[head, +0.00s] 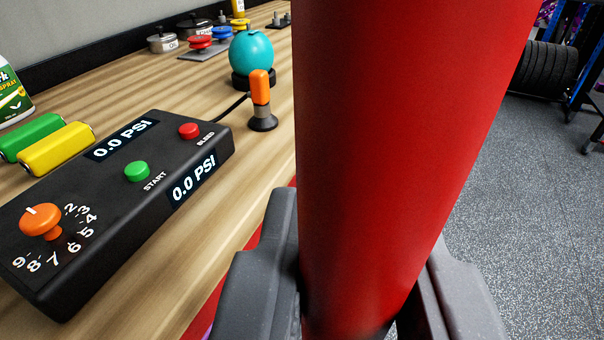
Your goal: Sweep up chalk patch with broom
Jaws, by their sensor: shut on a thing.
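My gripper (365,285) shows at the bottom of the head view, with a dark grey finger on each side of a thick red cylinder (400,130). It is shut on this cylinder, which stands nearly upright and runs out of the top of the picture. The cylinder may be the broom's handle, but no bristles show, so I cannot tell. It hides the middle of the view. No chalk patch is in view.
A wooden bench (120,90) fills the left. It bears a black control box (110,205), green (30,137) and yellow (57,150) cylinders, an orange-topped lever (261,95) and a teal ball (251,58). Speckled grey floor (530,190) lies open at right, with a tyre rack (545,68) behind.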

